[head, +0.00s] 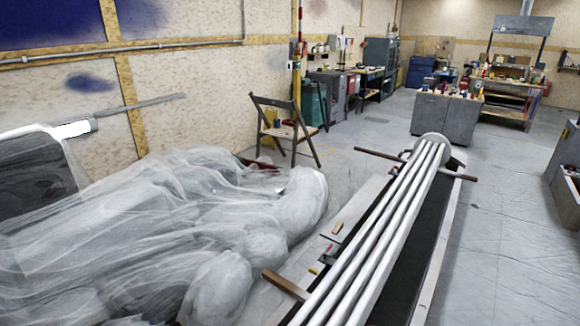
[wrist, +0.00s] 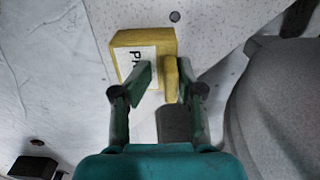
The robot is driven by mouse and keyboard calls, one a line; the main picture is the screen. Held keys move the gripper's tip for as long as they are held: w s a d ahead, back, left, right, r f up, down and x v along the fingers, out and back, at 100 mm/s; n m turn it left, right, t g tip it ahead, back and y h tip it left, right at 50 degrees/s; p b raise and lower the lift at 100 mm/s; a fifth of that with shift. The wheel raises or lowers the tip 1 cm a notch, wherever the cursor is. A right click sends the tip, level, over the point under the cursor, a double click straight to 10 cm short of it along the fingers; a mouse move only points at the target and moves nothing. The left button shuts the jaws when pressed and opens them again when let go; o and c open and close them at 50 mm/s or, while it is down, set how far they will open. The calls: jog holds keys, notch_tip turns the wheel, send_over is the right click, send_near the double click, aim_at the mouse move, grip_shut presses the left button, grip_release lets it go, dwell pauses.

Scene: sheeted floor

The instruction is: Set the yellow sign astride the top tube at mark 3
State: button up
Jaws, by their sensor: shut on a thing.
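The yellow sign (wrist: 140,38) shows in the wrist view as a small yellow block with a white label, on which a dark "P" and part of another letter can be read. My gripper (wrist: 164,76) has its two dark green fingers shut on the sign's narrow yellow tab. In the head view I see neither my gripper nor the sign for certain. The long pale tubes (head: 390,225) run side by side from the front to a round end plate (head: 440,146). I cannot read a mark 3 on them.
A heap under clear sheeting (head: 150,230) fills the left. Wooden bars (head: 286,285) stick out beside the tubes. Small coloured pieces, one a tan block (head: 337,228), lie on the plank left of them. A folding chair (head: 285,128) stands behind.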

jog(key=shift+s, duration=0.15)
grip_shut()
jog(key=shift+r, duration=3.2)
